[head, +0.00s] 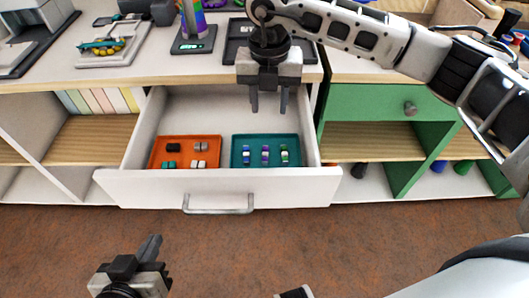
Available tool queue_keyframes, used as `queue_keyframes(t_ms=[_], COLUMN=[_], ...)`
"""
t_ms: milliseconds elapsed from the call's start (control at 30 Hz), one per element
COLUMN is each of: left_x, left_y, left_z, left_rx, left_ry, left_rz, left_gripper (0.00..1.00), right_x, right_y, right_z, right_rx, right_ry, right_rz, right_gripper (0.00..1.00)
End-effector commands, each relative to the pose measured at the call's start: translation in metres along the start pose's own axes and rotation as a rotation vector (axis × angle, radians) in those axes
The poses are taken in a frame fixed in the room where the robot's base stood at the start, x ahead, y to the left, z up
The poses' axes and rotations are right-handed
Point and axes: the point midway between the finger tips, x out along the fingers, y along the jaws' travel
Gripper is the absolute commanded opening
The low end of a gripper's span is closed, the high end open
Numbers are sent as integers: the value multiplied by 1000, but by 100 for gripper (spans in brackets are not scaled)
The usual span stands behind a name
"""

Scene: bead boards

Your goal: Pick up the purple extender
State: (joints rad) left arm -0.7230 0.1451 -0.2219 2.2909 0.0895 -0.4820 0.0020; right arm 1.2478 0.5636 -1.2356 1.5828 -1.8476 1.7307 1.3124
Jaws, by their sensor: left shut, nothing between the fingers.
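The purple extender (265,155) stands in the teal tray (235,160) in the open drawer, between a blue piece (246,155) and a green piece (284,154). My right gripper (269,107) points down over the drawer, behind and above the teal tray. Its two fingers are apart with nothing between them. My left gripper (150,246) is low at the left, in front of the drawer, shut and empty. The extender is in plain sight and apart from both grippers.
An orange tray (184,154) with black, grey, teal and white pieces lies left in the drawer (150,187). The drawer walls surround both trays. The countertop (150,70) behind holds several devices. A green cabinet (365,102) stands to the right.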

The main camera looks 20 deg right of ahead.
Motion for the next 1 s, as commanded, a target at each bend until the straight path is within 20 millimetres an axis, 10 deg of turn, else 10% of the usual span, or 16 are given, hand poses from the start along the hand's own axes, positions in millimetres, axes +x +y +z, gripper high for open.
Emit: queue_keyframes(t_ms=[300, 1000], left_x=[1, 2], left_y=[0, 0], left_z=[8, 6], left_rx=[1, 7], left_ry=[-8, 2], left_rz=[1, 1], left_gripper=[0, 0], right_x=[64, 126], right_y=[1, 7], right_z=[-1, -2], right_rx=[-2, -5], right_ry=[3, 2], right_rz=[2, 5], right_gripper=[40, 40])
